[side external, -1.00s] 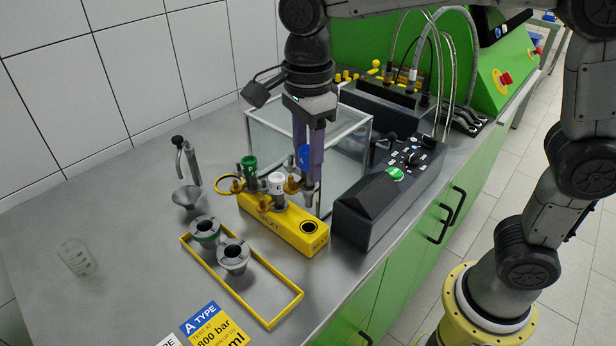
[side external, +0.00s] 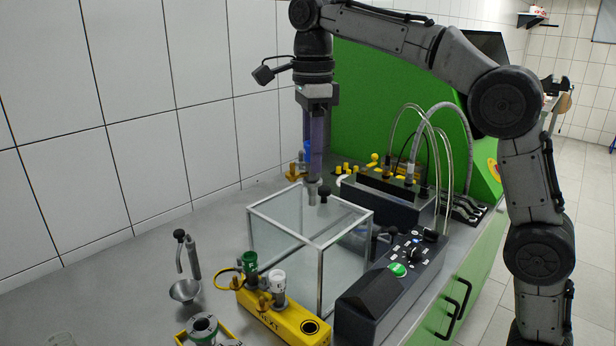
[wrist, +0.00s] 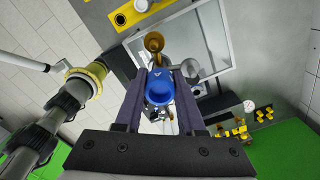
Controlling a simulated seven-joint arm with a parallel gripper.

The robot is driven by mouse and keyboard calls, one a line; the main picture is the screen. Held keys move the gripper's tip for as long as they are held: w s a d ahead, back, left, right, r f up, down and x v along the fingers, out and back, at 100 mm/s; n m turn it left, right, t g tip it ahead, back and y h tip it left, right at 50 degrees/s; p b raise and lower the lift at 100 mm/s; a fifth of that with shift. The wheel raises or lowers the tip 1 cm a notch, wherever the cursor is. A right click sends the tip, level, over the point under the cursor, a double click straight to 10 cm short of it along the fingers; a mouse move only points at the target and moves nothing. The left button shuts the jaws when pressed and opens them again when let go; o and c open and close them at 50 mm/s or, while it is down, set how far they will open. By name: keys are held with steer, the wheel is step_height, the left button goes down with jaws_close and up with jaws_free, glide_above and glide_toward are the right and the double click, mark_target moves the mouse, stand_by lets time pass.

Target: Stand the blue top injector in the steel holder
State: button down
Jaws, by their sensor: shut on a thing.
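The blue top injector (side external: 306,148) is between the fingers of my gripper (side external: 314,172), raised above the back of the glass tank. Its blue cap shows behind the fingers, and a brass fitting sticks out to the left. In the wrist view its round blue top (wrist: 159,87) sits between the fingertips (wrist: 160,78), with the brass fitting beyond. The injector looks roughly upright; the fingers hide most of its body. A metal piece with a black knob (side external: 324,192) shows just below and right of the fingertips. I cannot tell whether it belongs to the steel holder.
The open glass tank (side external: 250,222) is below. The yellow block (side external: 285,318) holds a green top and a white top injector. A dark control box (side external: 385,290) stands right of the tank. Hoses (side external: 430,140) arch at the back right.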

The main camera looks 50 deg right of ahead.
steer(key=w+d+f+m, duration=0.1)
steer(key=w+d+m, duration=0.15)
steer(key=d, duration=0.95)
steer(key=w+d+m, duration=0.1)
steer(key=d+m, duration=0.2)
steer(key=d, duration=0.9)
step_height(320, 180, down, 15)
steer(key=shift+w, duration=0.25)
steer(key=shift+f, duration=2.85)
stand_by(1.1)
steer(key=shift+c, duration=2.2)
jaws_free()
